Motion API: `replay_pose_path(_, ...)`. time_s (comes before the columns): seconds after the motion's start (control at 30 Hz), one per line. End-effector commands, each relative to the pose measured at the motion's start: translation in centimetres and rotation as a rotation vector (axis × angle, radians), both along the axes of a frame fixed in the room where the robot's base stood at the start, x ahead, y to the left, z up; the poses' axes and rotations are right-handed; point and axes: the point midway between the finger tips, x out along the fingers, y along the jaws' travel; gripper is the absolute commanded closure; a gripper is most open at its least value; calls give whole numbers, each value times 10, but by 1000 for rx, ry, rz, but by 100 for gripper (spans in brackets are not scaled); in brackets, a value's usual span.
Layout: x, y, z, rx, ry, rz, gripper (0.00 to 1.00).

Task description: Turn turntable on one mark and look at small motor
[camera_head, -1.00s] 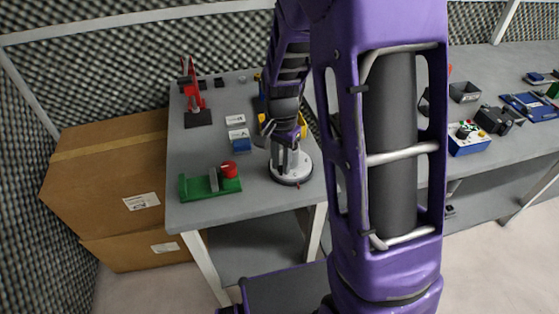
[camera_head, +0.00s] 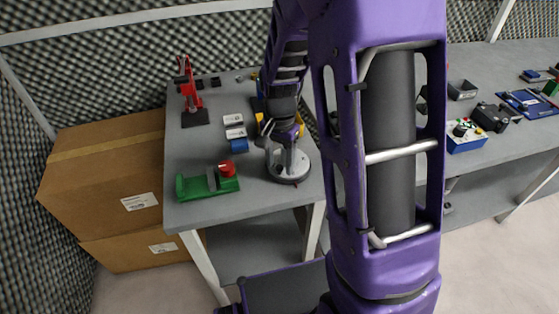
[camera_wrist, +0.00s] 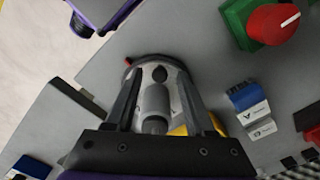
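The turntable is a round pale disc (camera_head: 299,172) with a dark rim near the front right corner of the grey table. In the wrist view the turntable (camera_wrist: 180,72) lies between and beyond my fingers, with a small red mark at its left edge. A grey cylinder (camera_wrist: 157,98), perhaps the small motor, shows on the disc, with a dark knob-like piece beyond it. My gripper (camera_wrist: 158,78) is open, with one finger on each side of the cylinder and visible gaps. In the head view my gripper (camera_head: 283,158) is low over the disc; contact cannot be told.
A green fixture (camera_head: 200,187) with a red knob (camera_head: 227,169) stands left of the turntable. Blue and white blocks (camera_head: 238,140), a red stand (camera_head: 193,95) and yellow parts lie farther back. Cardboard boxes (camera_head: 95,165) stand left of the table.

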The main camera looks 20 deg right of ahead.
Motion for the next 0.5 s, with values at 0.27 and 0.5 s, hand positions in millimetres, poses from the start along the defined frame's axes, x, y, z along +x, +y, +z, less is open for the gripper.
replay_pose_path(0.27, 0, 0, 2, 0, 0, 0, 46)
replay_pose_path(0.5, 1, 0, 39, 1, -5, 1, 46)
